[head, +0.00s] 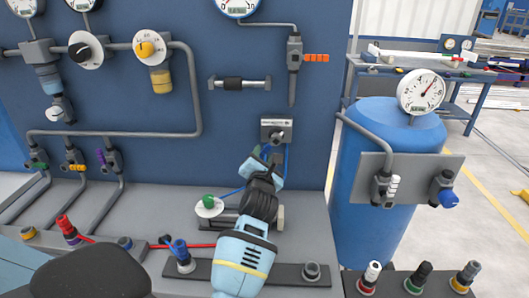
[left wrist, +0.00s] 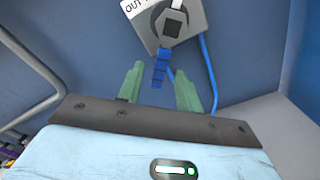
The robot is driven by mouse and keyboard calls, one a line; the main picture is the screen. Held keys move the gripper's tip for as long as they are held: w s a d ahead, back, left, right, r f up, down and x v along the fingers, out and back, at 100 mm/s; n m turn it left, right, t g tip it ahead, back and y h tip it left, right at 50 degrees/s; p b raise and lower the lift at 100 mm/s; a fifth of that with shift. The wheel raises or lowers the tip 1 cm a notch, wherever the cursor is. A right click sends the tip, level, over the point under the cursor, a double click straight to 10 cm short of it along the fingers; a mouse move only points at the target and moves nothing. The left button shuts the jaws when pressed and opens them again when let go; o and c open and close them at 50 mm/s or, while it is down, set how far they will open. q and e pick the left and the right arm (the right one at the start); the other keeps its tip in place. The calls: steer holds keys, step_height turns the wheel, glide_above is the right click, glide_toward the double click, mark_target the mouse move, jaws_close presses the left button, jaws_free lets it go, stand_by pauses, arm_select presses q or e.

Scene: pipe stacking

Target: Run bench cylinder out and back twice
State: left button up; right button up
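A grey valve plate (head: 271,124) with a dark knob is on the blue panel. In the left wrist view, the plate (left wrist: 145,12) shows part of the label "OUT", and a blue lever (left wrist: 160,68) hangs below its knob. My left gripper (head: 264,151) is just below the valve. Its green fingers (left wrist: 159,86) are apart, with the blue lever seen between their tips; I cannot tell whether they touch it. What looks like the bench cylinder (head: 280,216) is on the bench, mostly hidden behind my left arm. My right gripper is not in view.
A green knob on a white disc (head: 209,205) stands left of my arm. A blue tube (head: 228,194) runs along the bench. A blue tank (head: 374,225) with a gauge (head: 421,92) stands at right. Grey pipes (head: 120,133) and gauges cover the panel at left.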

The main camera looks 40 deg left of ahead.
mark_target(264, 152)
arm_select(q)
steer(key=shift+x, duration=1.55)
jaws_close()
